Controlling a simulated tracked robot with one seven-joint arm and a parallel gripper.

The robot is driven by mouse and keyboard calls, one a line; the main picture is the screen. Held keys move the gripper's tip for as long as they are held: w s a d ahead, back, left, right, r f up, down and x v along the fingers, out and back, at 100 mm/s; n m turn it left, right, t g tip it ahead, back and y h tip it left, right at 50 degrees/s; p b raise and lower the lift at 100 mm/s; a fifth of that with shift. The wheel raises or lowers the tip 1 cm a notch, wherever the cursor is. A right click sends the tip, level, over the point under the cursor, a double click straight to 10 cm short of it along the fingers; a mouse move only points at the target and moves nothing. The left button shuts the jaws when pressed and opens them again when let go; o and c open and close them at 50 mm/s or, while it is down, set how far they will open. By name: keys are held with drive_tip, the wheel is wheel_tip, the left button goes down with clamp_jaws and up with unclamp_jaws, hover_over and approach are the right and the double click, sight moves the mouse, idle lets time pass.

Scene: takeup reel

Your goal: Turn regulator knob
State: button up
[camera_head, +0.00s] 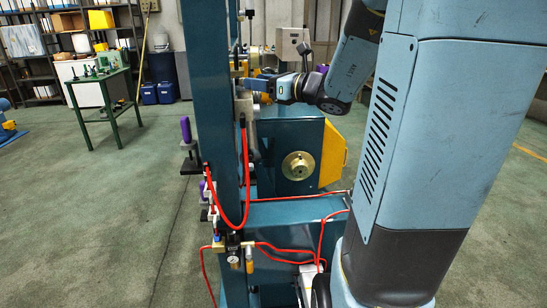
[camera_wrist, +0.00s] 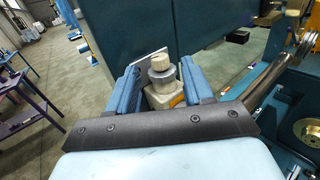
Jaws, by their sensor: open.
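In the wrist view, a pale beige knob (camera_wrist: 161,63) with a grey collar sits on a light body with a yellow-orange patch. My gripper (camera_wrist: 160,76) is open, with one blue finger on each side of the knob and its body. A gap shows on both sides near the top; contact lower down cannot be told. In the head view, my gripper (camera_head: 254,86) is beside the tall blue-green column, and the knob cannot be made out there. Lower on the machine, an air unit with a black top (camera_head: 233,240) stands among red hoses.
The blue-green column (camera_head: 211,110) stands close to my gripper. A red hose (camera_head: 246,180) hangs along it. A yellow guard (camera_head: 332,153) and a brass hub (camera_head: 298,165) are on the machine. A green table (camera_head: 99,87) stands far left, with open floor before it.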

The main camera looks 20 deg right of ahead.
drive_tip(key=v, duration=1.1)
drive_tip(key=s+a+f+n+g+h, duration=0.2)
drive_tip(key=s+a+f+n+g, duration=0.2)
drive_tip(key=n, duration=0.6)
drive_tip(key=s+a+f+n+g+h, duration=0.3)
drive_tip(key=s+a+f+n+g, duration=0.2)
drive_tip(key=s+a+n, duration=0.3)
drive_tip(key=shift+s+a+f+n+g+h, duration=0.2)
drive_tip(key=shift+s+f+n+g+h, duration=0.1)
drive_tip(key=shift+s+n+g, duration=0.75)
drive_tip(key=shift+w+t, duration=0.15)
drive_tip(key=shift+t, duration=0.1)
drive_tip(key=shift+c, duration=0.3)
